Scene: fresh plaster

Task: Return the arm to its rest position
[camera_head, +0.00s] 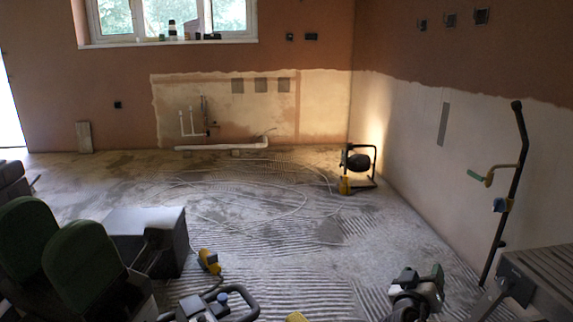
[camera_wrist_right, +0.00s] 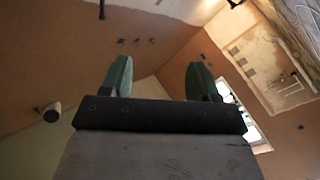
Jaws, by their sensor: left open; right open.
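My left gripper (camera_head: 55,236) is at the lower left of the head view. Its two rounded dark green fingers stand apart, with nothing seen between them. The dark body below them is partly cut off by the picture's edge. My right gripper (camera_wrist_right: 158,78) shows in the right wrist view, where its two green fingers stand wide apart beyond a dark crossbar and a grey plate. It is open, and the gap between the fingers is empty. I cannot make the right gripper out surely in the head view.
A grey box (camera_head: 145,222) stands beside the left gripper. A black lamp (camera_head: 357,161) stands near the right wall, where a long-handled tool (camera_head: 512,195) leans. A green and black power tool (camera_head: 430,287) and a slatted grey top (camera_head: 545,268) are at lower right. The middle floor is mostly open, with cable loops.

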